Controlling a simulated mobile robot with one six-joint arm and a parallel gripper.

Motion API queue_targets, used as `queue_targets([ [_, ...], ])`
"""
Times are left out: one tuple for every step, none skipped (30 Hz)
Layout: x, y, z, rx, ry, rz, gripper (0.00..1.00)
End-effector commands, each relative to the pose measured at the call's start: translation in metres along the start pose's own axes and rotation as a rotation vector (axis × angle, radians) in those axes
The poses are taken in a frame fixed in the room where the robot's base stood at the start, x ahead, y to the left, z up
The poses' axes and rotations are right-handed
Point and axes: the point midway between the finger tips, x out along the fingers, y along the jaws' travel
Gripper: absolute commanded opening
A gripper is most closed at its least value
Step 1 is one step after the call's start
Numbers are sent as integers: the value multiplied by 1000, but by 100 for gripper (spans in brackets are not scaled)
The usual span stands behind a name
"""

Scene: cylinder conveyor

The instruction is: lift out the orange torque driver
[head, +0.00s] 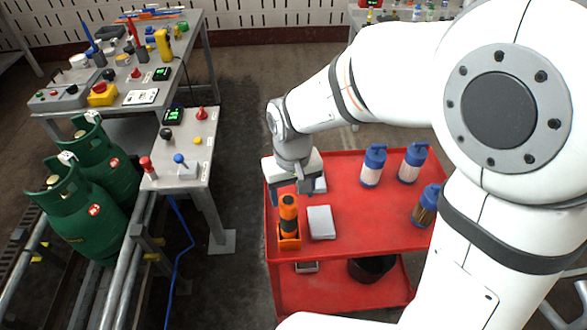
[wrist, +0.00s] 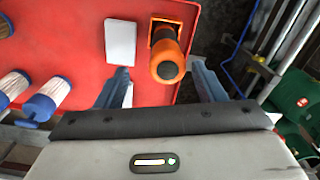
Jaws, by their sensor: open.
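The orange torque driver (head: 288,212) stands upright in an orange holder (head: 289,243) at the left end of the red cart's top. It has a dark grip band and a dark end cap. In the wrist view the driver (wrist: 168,62) points up toward the camera, between and ahead of the two blue-grey fingers. My gripper (head: 287,195) is open and empty, close behind and above the driver in the head view. In the wrist view my gripper (wrist: 160,85) has its fingers wide apart, with the driver nearer the right finger. I cannot tell whether any finger touches it.
A white box (head: 321,222) lies right of the holder on the red cart (head: 365,225). Several blue-capped cylinders (head: 373,165) stand further right. Green gas bottles (head: 75,215) and a grey control table (head: 190,150) are at left, across a floor gap.

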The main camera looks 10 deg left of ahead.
Motion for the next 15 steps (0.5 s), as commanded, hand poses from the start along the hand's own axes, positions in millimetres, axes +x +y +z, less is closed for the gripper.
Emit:
queue_targets([
  [2,-5,-2,-10,-5,1,63],
  [3,-7,-2,-13,-7,1,63],
  [4,-9,-3,-17,-8,1,63],
  [4,-9,-3,-18,-8,1,63],
  [4,-10,-3,-18,-8,1,63],
  [6,-10,-3,-18,-9,1,63],
  [7,-9,-3,-18,-9,1,63],
  [9,-9,-3,-18,-9,1,63],
  [12,-9,-3,-17,-9,1,63],
  [16,-9,-3,-17,-10,1,63],
  [20,-9,-3,-17,-12,1,63],
  [25,-9,-3,-17,-11,1,63],
  [30,-9,-2,-17,-12,2,63],
  [35,-8,-2,-16,-12,1,63],
  [42,-8,-2,-16,-13,2,63],
])
